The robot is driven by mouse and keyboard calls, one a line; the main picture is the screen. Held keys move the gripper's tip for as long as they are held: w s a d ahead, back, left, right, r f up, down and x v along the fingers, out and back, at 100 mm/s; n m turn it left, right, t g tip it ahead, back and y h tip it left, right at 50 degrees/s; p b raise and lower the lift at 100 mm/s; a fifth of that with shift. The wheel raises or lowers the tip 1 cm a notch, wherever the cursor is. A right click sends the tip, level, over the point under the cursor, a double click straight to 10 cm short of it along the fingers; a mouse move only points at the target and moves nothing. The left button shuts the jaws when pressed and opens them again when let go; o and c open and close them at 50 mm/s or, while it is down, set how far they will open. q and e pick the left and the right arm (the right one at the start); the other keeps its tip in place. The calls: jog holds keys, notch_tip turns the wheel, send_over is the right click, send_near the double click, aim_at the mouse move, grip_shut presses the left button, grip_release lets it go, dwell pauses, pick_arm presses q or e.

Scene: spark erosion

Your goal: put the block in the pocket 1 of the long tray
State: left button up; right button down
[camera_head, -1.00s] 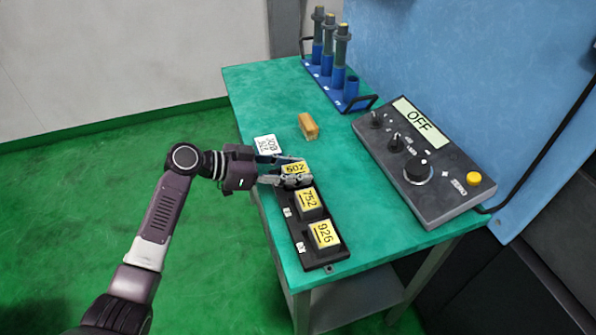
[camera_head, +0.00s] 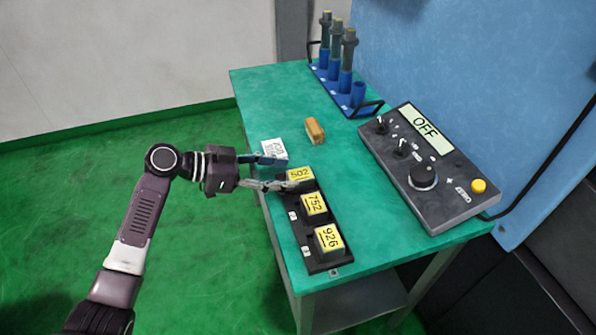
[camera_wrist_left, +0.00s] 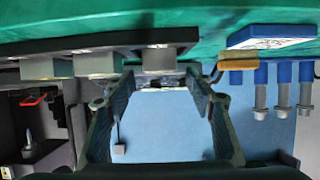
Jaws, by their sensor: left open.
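The long black tray (camera_head: 315,267) lies along the table's left edge. Three metal blocks with yellow number tops sit in a row on it: block 502 (camera_head: 300,175) at the far end, block 752 (camera_head: 314,204) in the middle, block 926 (camera_head: 329,239) at the near end. My left gripper (camera_head: 283,173) is open, its fingertips apart beside block 502. In the left wrist view, which is upside down, block 502 (camera_wrist_left: 158,60) appears between the open fingers (camera_wrist_left: 158,76). How deep it sits is hidden. My right gripper is not in view.
A yellow-brown block (camera_head: 314,130) lies farther back. A blue rack (camera_head: 345,88) with dark cylinders stands at the back, and a control box (camera_head: 425,175) reading OFF at right. The table's middle is clear.

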pick_arm(q)
jog(key=v, duration=0.6)
jog(key=shift+a, duration=0.3)
jog(key=shift+s+r, duration=0.1)
jog(key=shift+r, duration=0.05)
